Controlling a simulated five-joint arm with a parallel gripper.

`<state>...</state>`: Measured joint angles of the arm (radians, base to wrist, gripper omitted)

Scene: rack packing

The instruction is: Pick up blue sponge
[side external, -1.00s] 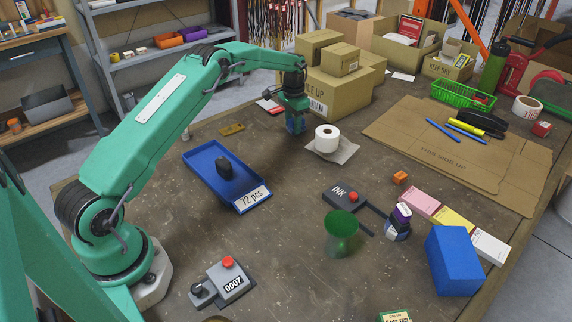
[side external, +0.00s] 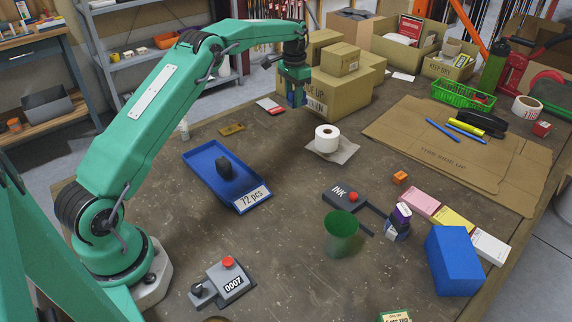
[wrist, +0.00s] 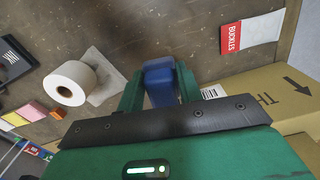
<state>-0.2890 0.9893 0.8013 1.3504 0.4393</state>
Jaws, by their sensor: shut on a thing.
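The blue sponge (wrist: 159,82) is between the two green fingers of my gripper (wrist: 160,92) in the wrist view. My gripper is shut on it. In the side external view my gripper (side external: 293,97) is raised above the far part of the table, in front of the cardboard boxes. The sponge shows there only as a small blue patch between the fingers, mostly hidden by them.
A white paper roll (side external: 327,138) stands just right of my gripper. Stacked cardboard boxes (side external: 338,90) are close behind it. A blue tray (side external: 205,162) with a dark object lies nearer my base. A green cup (side external: 341,235) stands in front.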

